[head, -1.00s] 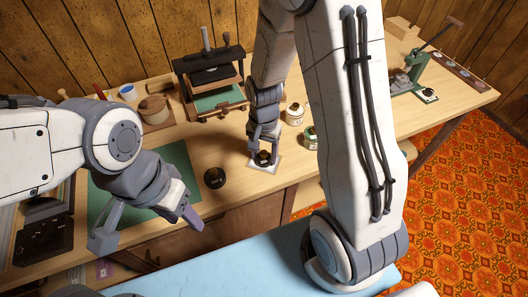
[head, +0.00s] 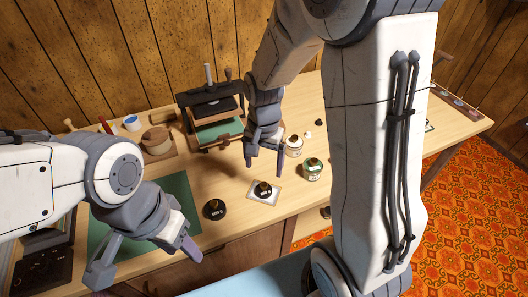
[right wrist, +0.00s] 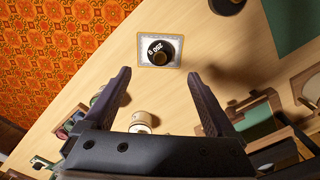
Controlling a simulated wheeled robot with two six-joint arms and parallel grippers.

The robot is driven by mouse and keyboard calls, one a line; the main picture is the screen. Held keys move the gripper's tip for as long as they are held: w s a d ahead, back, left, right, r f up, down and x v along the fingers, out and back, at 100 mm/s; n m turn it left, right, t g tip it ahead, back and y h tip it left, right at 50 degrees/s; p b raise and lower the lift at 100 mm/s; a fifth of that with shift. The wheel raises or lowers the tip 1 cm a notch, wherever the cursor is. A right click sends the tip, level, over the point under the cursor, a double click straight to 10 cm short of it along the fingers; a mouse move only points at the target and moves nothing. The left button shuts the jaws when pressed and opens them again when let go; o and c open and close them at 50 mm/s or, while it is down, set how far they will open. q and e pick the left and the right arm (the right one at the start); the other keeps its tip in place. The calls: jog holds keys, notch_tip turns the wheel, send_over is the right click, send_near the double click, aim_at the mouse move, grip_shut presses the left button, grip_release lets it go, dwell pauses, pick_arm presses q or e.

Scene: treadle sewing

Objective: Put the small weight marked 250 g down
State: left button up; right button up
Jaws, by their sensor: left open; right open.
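The small black weight (head: 263,188) sits upright on a pale square pad (head: 251,196) near the table's front edge. In the right wrist view the weight (right wrist: 157,50) shows its white 250 g marking upside down, and the pad (right wrist: 144,61) has a gold-coloured rim. My right gripper (head: 264,165) is open and empty, above and behind the weight, clear of it. Its two fingers (right wrist: 159,76) stand apart in the right wrist view. My left gripper (head: 145,262) is open and empty over the front left of the table.
A larger black weight (head: 214,210) stands left of the pad. A dark press (head: 210,108) stands at the back. A green mat (head: 180,190) lies left.

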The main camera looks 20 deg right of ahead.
jog(key=s+a+r+n, duration=0.4)
jog(key=s+a+n, duration=0.2)
jog(key=s+n, duration=0.2)
jog(key=s+a+r+n+y, duration=0.1)
jog(key=s+a+r+n, duration=0.3)
jog(key=s+a+n, duration=0.2)
jog(key=s+n, duration=0.2)
jog(key=s, duration=0.2)
jog(key=shift+a, duration=0.2)
jog(key=shift+s+r, duration=0.1)
notch_tip(320, 180, up, 5)
jog(key=p, duration=0.5)
